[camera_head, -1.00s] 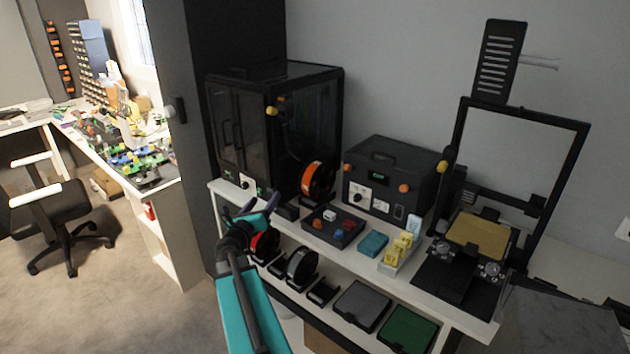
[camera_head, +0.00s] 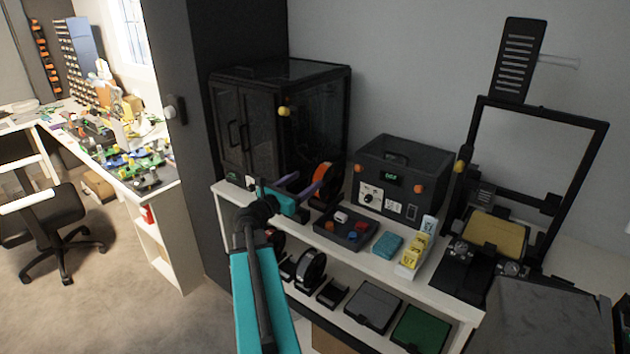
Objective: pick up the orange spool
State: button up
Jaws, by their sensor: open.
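The orange spool (camera_head: 326,172) stands upright on the top shelf, between the dark enclosed cabinet and the black control box. My gripper (camera_head: 308,182) is open, in front of and to the left of the spool. Its purple finger overlaps the spool in the picture and hides part of it. I cannot tell whether either finger touches the spool.
A dark tray (camera_head: 345,240) of small parts, a teal block (camera_head: 387,245) and a yellow-topped holder (camera_head: 413,256) sit in front of the control box (camera_head: 400,180). The enclosed cabinet (camera_head: 245,130) rises behind my gripper. More spools (camera_head: 310,270) stand on the lower shelf.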

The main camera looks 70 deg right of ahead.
jog(key=shift+d+r, duration=0.15)
jog(key=shift+d, duration=0.05)
dwell(0.3)
jog(key=p, duration=0.3)
send_near(328, 165)
jog(key=shift+x, duration=2.4)
jog(key=shift+w, duration=0.1)
jog(key=shift+r, duration=0.1)
jog(key=shift+p+x, duration=0.9)
jog(key=shift+x, duration=0.3)
jog(key=shift+p+x, duration=0.65)
jog(key=shift+x, duration=0.8)
jog(key=shift+a, duration=0.1)
